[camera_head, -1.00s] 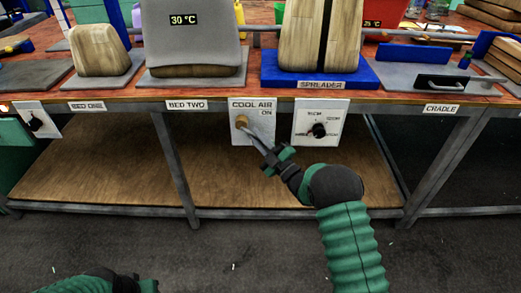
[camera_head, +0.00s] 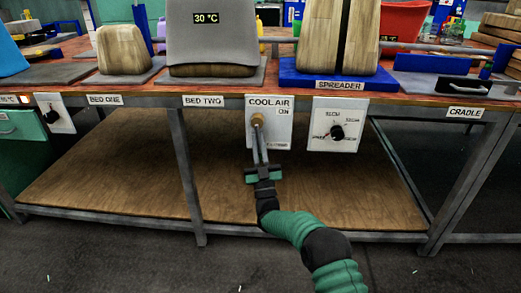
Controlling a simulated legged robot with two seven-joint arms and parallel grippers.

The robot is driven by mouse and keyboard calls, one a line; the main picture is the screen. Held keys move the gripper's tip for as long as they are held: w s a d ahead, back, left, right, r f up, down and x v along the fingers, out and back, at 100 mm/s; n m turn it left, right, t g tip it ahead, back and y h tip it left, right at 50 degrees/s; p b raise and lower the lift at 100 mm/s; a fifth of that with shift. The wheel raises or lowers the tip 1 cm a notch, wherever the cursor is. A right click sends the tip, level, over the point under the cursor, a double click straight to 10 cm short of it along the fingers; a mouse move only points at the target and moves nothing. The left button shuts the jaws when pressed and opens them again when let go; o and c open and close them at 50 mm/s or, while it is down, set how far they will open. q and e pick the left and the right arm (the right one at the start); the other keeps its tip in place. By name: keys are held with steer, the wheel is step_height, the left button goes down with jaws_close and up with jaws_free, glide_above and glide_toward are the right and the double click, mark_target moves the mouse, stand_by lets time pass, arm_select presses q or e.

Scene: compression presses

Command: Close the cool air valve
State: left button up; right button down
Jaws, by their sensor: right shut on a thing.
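The cool air valve is a small brass knob (camera_head: 257,118) on a white panel (camera_head: 283,130) labelled "COOL AIR" and "ON", below the front edge of the bench. My right gripper (camera_head: 259,128) comes up from below, and its fingertips are shut on the brass knob. The fingers hide part of the knob and of the panel's lower left. My left gripper is not in view.
A second white panel (camera_head: 350,140) with a black knob is just to the right. Another panel (camera_head: 54,112) with a black knob is at the left. Below is a wooden shelf (camera_head: 120,185) with bare space. Bench legs (camera_head: 187,180) flank the area.

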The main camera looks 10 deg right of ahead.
steer(key=shift+w+a+f+m+h, duration=0.1)
steer(key=shift+a+m+h, duration=0.1)
steer(key=shift+m+h, duration=0.35)
steer(key=shift+a+f+m+h, duration=0.1)
steer(key=shift+a+m+h, duration=0.05)
steer(key=shift+m+h, duration=0.4)
steer(key=shift+r+b, duration=0.1)
steer(key=shift+b, duration=0.2)
steer(key=c, duration=1.5)
jaws_free()
steer(key=shift+h, duration=0.3)
steer(key=b+v, duration=0.3)
steer(key=v, duration=1.3)
steer(key=shift+f+b, duration=0.3)
steer(key=shift+b, duration=0.1)
